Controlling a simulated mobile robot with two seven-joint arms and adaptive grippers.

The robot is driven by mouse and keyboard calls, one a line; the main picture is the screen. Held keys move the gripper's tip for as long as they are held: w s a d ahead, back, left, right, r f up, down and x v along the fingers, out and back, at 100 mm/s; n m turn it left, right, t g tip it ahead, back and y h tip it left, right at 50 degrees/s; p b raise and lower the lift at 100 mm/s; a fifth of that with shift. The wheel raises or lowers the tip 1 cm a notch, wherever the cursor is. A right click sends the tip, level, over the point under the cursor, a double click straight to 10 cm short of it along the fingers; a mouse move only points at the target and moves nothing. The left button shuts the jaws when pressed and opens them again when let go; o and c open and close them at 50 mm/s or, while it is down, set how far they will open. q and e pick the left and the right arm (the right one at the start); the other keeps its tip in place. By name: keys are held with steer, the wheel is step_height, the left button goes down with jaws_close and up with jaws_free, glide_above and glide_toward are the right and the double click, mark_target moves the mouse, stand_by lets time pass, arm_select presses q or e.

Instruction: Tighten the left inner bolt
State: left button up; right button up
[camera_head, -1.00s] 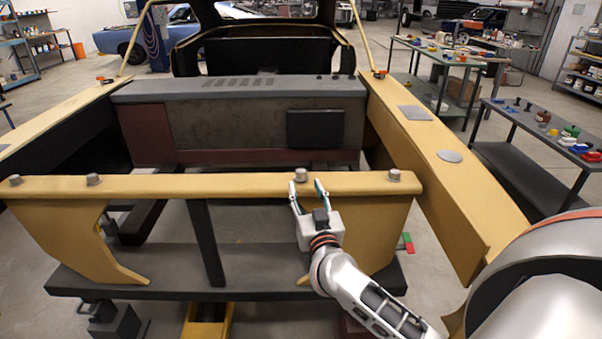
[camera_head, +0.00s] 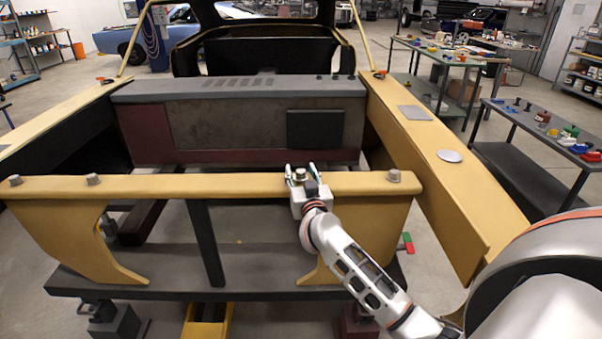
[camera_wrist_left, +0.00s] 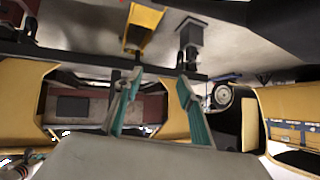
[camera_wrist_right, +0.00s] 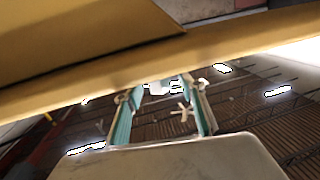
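A yellow crossbar (camera_head: 200,186) spans the front of the car shell. The left inner bolt (camera_head: 93,180) is a grey bolt standing on its left part, with no gripper near it in the head view. Another grey bolt, the right inner one (camera_head: 300,173), stands right of the middle. My right gripper (camera_head: 301,168) is open at that bolt, one finger on each side of it. In the right wrist view its teal-padded fingers (camera_wrist_right: 164,85) are apart below the yellow bar. My left gripper is outside the head view; its fingers (camera_wrist_left: 156,80) are apart and empty in the left wrist view.
More grey bolts stand at the bar's far left (camera_head: 15,181) and right end (camera_head: 394,176). A dark lower beam (camera_head: 260,262) runs beneath. Yellow side rails (camera_head: 450,185) flank the open bay. A tool table (camera_head: 540,128) stands at the right.

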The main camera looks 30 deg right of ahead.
jaws_close()
steer(key=shift+h, duration=0.3)
steer(key=m+g+h, duration=0.4)
steer(key=m+h, duration=0.1)
steer(key=shift+a+h, duration=0.15)
steer(key=shift+h, duration=0.25)
steer(key=shift+m+g+h, duration=1.2)
steer(key=shift+g, duration=0.6)
steer(key=shift+r+g, duration=0.1)
steer(key=shift+g, duration=0.2)
